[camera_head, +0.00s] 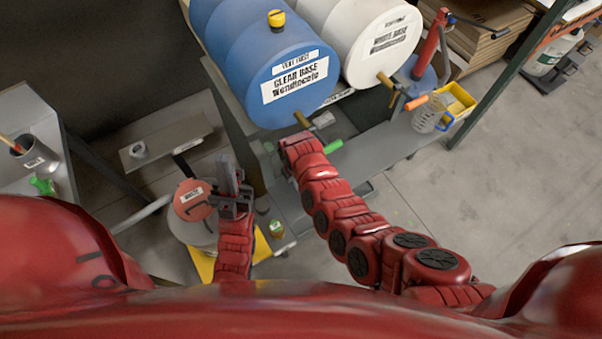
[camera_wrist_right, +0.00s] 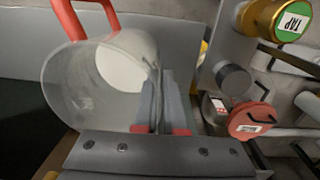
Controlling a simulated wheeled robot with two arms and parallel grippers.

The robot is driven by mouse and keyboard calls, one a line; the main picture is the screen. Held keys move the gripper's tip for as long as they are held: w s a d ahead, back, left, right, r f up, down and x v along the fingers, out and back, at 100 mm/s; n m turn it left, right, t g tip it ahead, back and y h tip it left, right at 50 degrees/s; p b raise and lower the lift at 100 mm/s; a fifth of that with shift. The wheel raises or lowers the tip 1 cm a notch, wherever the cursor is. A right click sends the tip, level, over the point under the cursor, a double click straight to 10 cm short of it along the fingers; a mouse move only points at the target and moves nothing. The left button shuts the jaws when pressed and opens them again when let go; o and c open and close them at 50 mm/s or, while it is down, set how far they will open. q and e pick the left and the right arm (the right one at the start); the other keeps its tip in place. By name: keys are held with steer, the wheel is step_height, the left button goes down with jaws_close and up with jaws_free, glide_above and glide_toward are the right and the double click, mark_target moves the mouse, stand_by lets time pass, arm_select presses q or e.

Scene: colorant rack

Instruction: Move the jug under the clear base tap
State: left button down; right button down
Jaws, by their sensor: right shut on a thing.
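In the head view, the blue drum (camera_head: 265,60) is labelled CLEAR BASE. Its brass tap (camera_head: 302,120) shows at its front, with a green handle (camera_head: 332,147) just below. My right arm reaches up to this tap; its fingers are hidden there. In the right wrist view, my right gripper (camera_wrist_right: 165,105) is shut on a translucent jug (camera_wrist_right: 75,85) with a red handle (camera_wrist_right: 70,15). A white round area shows inside the jug. My left gripper (camera_head: 230,172) is beside the waste can's red lid (camera_head: 193,199), with no thing visible in it; its finger gap is unclear.
Floor at right is open.

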steer(key=w, duration=0.1)
steer(key=w+b, duration=0.1)
steer(key=w+f, duration=0.1)
steer(key=shift+w+d+f+b, duration=0.1)
steer(key=shift+w+d+b, duration=0.25)
steer(key=shift+w+b, duration=0.05)
steer(key=shift+f, duration=0.1)
steer(key=shift+f+b, duration=0.5)
steer(key=shift+b, duration=0.05)
steer(key=c, duration=1)
jaws_free()
